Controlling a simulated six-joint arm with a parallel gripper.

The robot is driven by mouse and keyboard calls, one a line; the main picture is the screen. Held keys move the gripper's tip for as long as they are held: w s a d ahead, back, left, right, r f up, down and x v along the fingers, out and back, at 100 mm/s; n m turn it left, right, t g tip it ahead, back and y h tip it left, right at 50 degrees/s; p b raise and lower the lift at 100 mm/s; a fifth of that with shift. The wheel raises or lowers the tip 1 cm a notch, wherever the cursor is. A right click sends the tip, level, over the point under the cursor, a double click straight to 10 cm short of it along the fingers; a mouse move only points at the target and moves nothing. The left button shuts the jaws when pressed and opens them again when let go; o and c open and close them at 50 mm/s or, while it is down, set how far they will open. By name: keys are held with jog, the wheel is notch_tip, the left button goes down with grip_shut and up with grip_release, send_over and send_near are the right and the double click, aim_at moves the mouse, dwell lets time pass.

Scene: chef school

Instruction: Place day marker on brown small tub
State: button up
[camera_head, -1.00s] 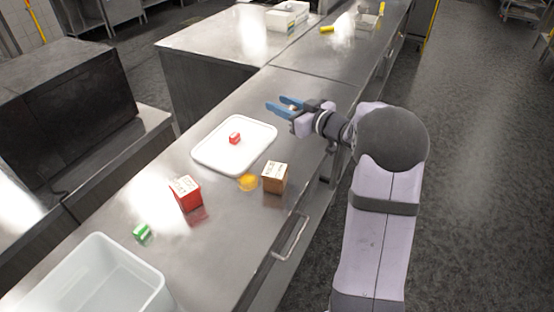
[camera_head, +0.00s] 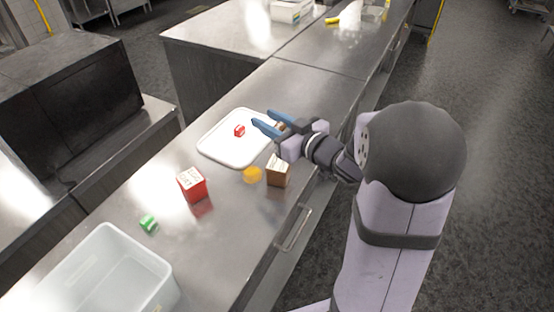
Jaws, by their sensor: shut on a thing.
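The brown small tub (camera_head: 277,176) is a brown box with a white, printed top, upright on the steel counter near its front edge. My gripper (camera_head: 262,118) has blue fingers and is above the right side of the white tray, behind the brown tub and apart from it. It is shut on a small brownish piece (camera_head: 281,127), seemingly the day marker, mostly hidden between the fingers. A small red marker cube (camera_head: 239,131) lies on the tray, and a small green one (camera_head: 148,223) lies on the counter.
The white tray (camera_head: 213,150) lies behind the tubs. A yellow round piece (camera_head: 252,174) lies just left of the brown tub. A red tub (camera_head: 192,185) stands further left. The counter (camera_head: 235,225) is clear in front.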

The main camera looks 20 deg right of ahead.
jog(key=shift+f, duration=4.9)
jog(key=shift+f, duration=0.1)
jog(key=shift+f, duration=0.1)
jog(key=o, duration=1)
jog(key=shift+s+d+r, duration=0.1)
jog(key=shift+r, duration=0.1)
jog(key=shift+v, duration=5.9)
